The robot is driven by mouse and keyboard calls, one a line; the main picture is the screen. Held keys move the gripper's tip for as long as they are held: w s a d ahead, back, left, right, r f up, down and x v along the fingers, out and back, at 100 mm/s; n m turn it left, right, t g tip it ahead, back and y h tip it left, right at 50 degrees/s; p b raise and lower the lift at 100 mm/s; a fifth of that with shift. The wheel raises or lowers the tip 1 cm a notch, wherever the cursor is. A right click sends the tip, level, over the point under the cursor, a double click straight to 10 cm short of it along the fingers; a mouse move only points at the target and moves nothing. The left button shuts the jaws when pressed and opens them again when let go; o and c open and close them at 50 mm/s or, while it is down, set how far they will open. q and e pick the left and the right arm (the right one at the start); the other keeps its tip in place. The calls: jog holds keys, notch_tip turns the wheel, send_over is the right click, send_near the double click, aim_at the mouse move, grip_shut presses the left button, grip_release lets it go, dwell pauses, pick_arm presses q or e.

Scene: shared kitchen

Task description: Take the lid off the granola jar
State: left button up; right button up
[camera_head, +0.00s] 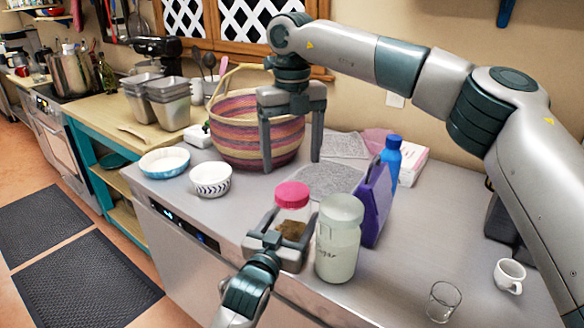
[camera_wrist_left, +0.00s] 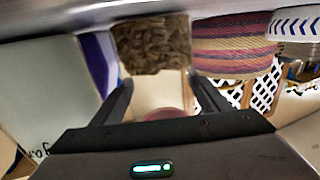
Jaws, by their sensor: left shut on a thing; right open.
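The granola jar (camera_head: 291,229) is clear, with brown granola low inside, and stands upright near the counter's front edge. Its pink-red lid (camera_head: 292,195) is on top. In the left wrist view the granola (camera_wrist_left: 150,45) shows upside down between the fingers, with part of the pinkish lid (camera_wrist_left: 165,114) at the bottom. My left gripper (camera_head: 284,236) is shut on the jar's body from the front.
The sugar jar (camera_head: 339,245) stands close to the granola jar's right, with a purple box (camera_head: 374,203) and blue bottle (camera_head: 391,158) behind. A striped basket (camera_head: 232,135) and two bowls (camera_head: 210,178) are to the left. A glass (camera_head: 443,301) and white mug (camera_head: 509,275) stand at right.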

aim_at(292, 191)
jog(key=m, duration=1.5)
jog(key=shift+m, duration=0.3)
jog(key=m, duration=0.5)
jog(key=shift+f, duration=0.15)
jog(key=shift+f, duration=3.85)
